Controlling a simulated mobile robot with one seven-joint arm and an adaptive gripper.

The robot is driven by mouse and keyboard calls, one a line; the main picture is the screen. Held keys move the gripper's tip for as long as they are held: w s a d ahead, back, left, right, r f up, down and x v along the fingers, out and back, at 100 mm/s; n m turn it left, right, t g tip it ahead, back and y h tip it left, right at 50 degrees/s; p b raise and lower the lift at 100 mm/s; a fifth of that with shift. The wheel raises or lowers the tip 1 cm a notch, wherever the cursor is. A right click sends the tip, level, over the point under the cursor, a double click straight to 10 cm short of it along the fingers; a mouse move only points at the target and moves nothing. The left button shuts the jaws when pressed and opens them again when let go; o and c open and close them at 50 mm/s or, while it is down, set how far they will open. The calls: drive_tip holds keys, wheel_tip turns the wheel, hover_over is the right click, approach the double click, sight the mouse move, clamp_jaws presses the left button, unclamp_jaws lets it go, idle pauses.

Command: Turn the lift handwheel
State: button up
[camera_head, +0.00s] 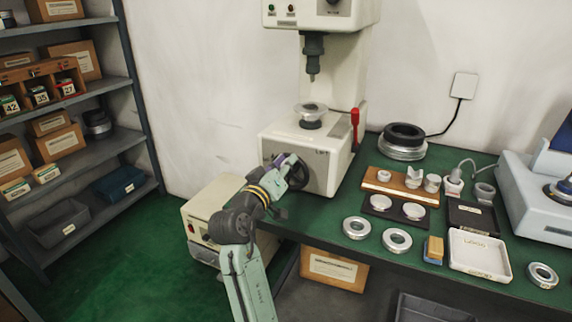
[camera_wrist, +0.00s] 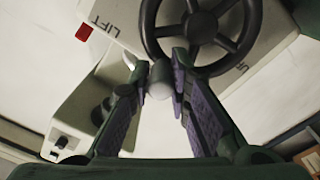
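The lift handwheel (camera_head: 299,174) is a dark spoked wheel on the front of the cream press (camera_head: 318,150), partly hidden by my gripper in the head view. In the wrist view the handwheel (camera_wrist: 203,25) fills the top middle, with a pale rounded handle knob (camera_wrist: 160,79) near its lower left rim. My gripper (camera_head: 289,166) is at the wheel's left side. In the wrist view its purple-padded fingers (camera_wrist: 161,75) stand on both sides of the knob. The knob fills the gap at the fingertips, and they appear closed on it.
A red lever (camera_head: 355,125) stands on the press's right side. A ring part (camera_head: 311,111) sits under its ram. The green bench (camera_head: 330,222) carries rings, trays and small parts to the right. A cream box (camera_head: 212,215) stands below my arm. Shelves (camera_head: 75,160) are at left.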

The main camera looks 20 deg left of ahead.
drive_tip(key=o, duration=0.4)
drive_tip(key=shift+s, duration=0.1)
drive_tip(key=s, duration=1.2)
drive_tip(key=shift+a+f, duration=0.2)
drive_tip(key=shift+a, duration=0.05)
drive_tip(key=shift+w, duration=0.1)
